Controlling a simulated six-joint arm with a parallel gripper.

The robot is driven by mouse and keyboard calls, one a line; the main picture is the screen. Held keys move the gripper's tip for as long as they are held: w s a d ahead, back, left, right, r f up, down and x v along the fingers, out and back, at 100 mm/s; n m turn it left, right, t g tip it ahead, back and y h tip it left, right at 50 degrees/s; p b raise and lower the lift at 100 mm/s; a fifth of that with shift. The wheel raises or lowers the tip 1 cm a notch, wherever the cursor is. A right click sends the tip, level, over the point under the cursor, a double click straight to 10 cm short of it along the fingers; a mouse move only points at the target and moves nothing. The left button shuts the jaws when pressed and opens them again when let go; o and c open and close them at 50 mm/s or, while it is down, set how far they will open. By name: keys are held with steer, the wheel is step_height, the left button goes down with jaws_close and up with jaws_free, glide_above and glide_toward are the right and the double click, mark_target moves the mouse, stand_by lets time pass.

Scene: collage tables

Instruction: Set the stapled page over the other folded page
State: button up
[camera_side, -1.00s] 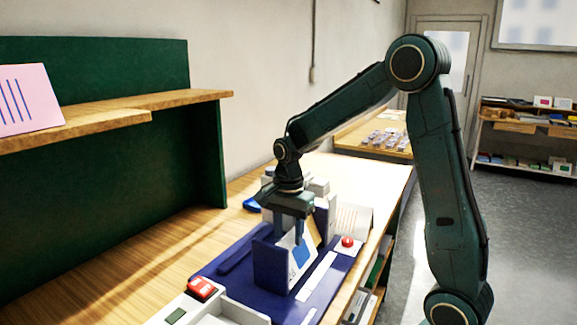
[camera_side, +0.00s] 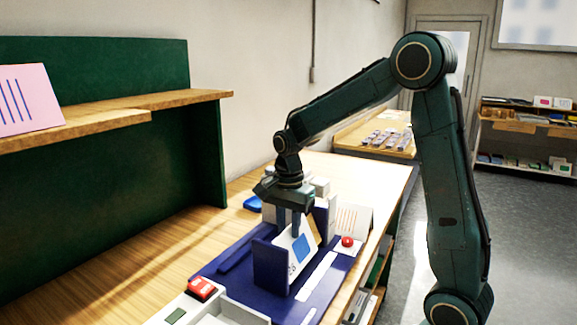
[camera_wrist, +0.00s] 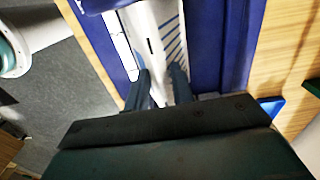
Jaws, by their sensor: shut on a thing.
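Another folded page with red-orange lines (camera_side: 353,219) stands behind to the right. The lower part of the held page is partly hidden.
The blue fixture (camera_side: 235,262) has an upright blue wall left of the page. A pink striped card (camera_side: 28,100) stands on the wooden shelf at left. The wooden table at left is clear.

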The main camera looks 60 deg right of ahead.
step_height(320, 180, up, 10)
steer(key=shift+r, duration=0.2)
stand_by(1.6)
steer(key=shift+r, duration=0.1)
step_height(320, 180, up, 11)
steer(key=d+m, duration=0.3)
steer(key=d, duration=0.1)
steer(key=d+m, duration=0.2)
steer(key=d, duration=0.2)
steer(key=d+m, duration=0.3)
steer(key=d, duration=0.2)
steer(key=shift+s+r+m, duration=0.1)
steer(key=shift+m, duration=0.2)
steer(key=s+d+m, duration=0.3)
steer(key=d+m, duration=0.2)
steer(key=d, duration=0.2)
steer(key=s+d+m, duration=0.3)
steer(key=d+m, duration=0.1)
steer(key=d, duration=0.3)
step_height(320, 180, down, 12)
steer(key=shift+w+f, duration=0.1)
steer(key=shift+f, duration=0.2)
